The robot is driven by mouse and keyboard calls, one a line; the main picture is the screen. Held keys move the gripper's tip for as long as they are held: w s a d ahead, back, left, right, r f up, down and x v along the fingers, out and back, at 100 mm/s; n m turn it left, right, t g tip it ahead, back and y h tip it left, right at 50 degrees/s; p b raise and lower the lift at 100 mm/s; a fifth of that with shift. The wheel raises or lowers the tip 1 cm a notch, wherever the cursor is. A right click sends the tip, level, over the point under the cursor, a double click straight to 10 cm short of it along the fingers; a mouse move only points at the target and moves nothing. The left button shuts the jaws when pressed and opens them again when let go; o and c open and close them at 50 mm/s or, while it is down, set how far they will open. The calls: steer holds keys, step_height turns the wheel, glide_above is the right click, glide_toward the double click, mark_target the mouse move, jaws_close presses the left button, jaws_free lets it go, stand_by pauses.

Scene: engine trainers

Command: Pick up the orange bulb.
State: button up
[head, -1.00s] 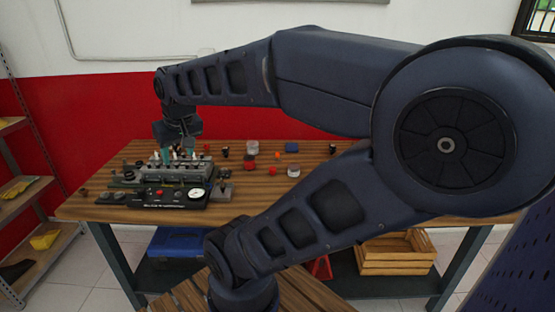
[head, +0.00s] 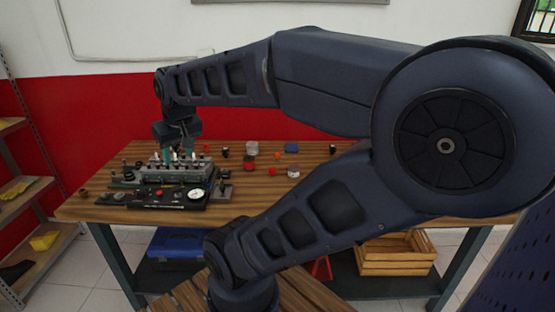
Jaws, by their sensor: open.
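A small orange object (head: 277,155), which looks like the orange bulb, stands on the wooden workbench (head: 340,180) right of the engine trainer. It is too small to make out in detail. My gripper (head: 179,153) is open and points down over the engine trainer (head: 180,172) at the left of the bench. It is well left of the orange object and apart from it. The fingertips are small and partly merge with the trainer behind them, and I cannot tell whether they touch it.
A black panel with a gauge (head: 195,194) lies before the trainer. Near the orange object are a clear-and-red jar (head: 251,148), a blue block (head: 291,147), a red piece (head: 272,171) and a grey-topped red part (head: 293,171). My arm hides much of the bench's right side.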

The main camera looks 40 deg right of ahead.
steer(key=w+d+f+n+g+h, duration=0.3)
steer(key=w+d+n, duration=0.4)
steer(key=w+d, duration=1.55)
steer(key=n+g+h, duration=0.1)
steer(key=n+g, duration=0.2)
steer(key=n, duration=0.5)
glide_toward(276, 155)
steer(key=x, duration=1)
steer(key=shift+w+d+f, duration=0.15)
steer(key=shift+w+f, duration=0.05)
steer(key=shift+f, duration=0.15)
steer(key=c, duration=1)
